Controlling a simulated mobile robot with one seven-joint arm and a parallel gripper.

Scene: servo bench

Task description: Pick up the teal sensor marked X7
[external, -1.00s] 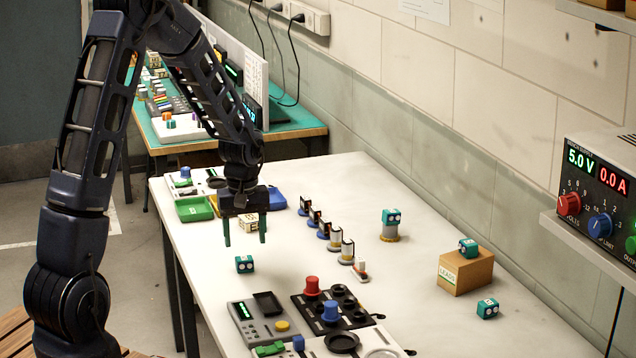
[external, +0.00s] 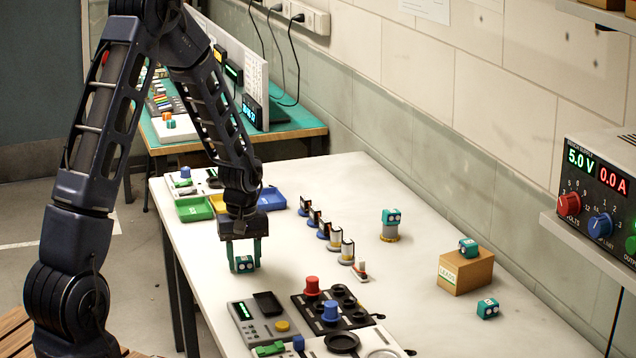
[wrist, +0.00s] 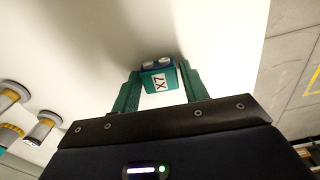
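The teal sensor marked X7 (wrist: 160,80) is a small cube with a white label, which reads upside down in the wrist view. It sits on the white bench, and it also shows in the external view (external: 243,264). My gripper (external: 243,267) is lowered over it, pointing down, with one green finger on each side. In the wrist view my gripper (wrist: 161,76) is open, and the sensor lies between the fingertips with narrow gaps beside it. Three similar teal sensors stand elsewhere: one on a round stand (external: 391,216), one on a cardboard box (external: 468,247), one on the bench (external: 488,308).
A grey device (external: 262,322) and a black holder (external: 345,312) with red and blue knobs lie in front. A row of small cylindrical parts (external: 334,240) stands to the right. Green (external: 194,209) and blue (external: 271,200) trays lie behind. Bare bench surrounds the sensor.

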